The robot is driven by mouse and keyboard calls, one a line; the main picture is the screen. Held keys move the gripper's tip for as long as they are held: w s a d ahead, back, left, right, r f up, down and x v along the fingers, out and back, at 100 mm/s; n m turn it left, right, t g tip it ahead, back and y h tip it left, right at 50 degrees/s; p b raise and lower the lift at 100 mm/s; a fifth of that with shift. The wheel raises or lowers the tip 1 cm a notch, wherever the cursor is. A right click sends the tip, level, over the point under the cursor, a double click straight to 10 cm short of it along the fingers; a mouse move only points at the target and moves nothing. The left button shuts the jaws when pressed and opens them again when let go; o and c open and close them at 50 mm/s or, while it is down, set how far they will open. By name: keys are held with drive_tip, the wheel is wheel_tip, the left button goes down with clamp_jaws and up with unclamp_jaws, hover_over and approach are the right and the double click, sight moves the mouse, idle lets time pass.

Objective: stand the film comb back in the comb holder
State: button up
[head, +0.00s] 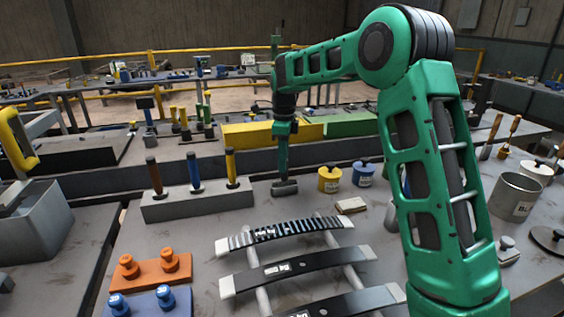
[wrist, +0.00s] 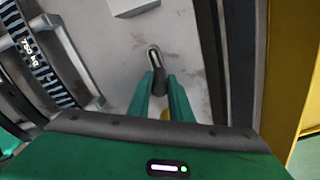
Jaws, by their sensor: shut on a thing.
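My gripper (head: 284,178) points down over the grey table, right of the grey block. Its green fingers also show in the wrist view (wrist: 164,88). They are shut on a small dark grey, elongated piece (head: 285,188), which I take for the film comb. In the wrist view the comb (wrist: 154,58) shows a pale-rimmed end pointing up the picture; the fingers hide part of it. I cannot tell if it touches the table. The long grey block (head: 198,205) to its left looks like the comb holder, with brown, blue and yellow handles standing upright in it.
Curved leaf springs (head: 290,268) lie on a rack in front. A yellow pot (head: 330,180), a blue pot (head: 363,175) and a small pale block (head: 351,205) stand to the right. A raised ledge with yellow and green boxes (head: 250,133) runs behind. Orange knobbed weights (head: 150,268) sit front left.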

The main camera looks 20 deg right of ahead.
drive_tip(key=shift+f, duration=0.3)
drive_tip(key=o, duration=1.5)
drive_tip(key=shift+r, duration=3.5)
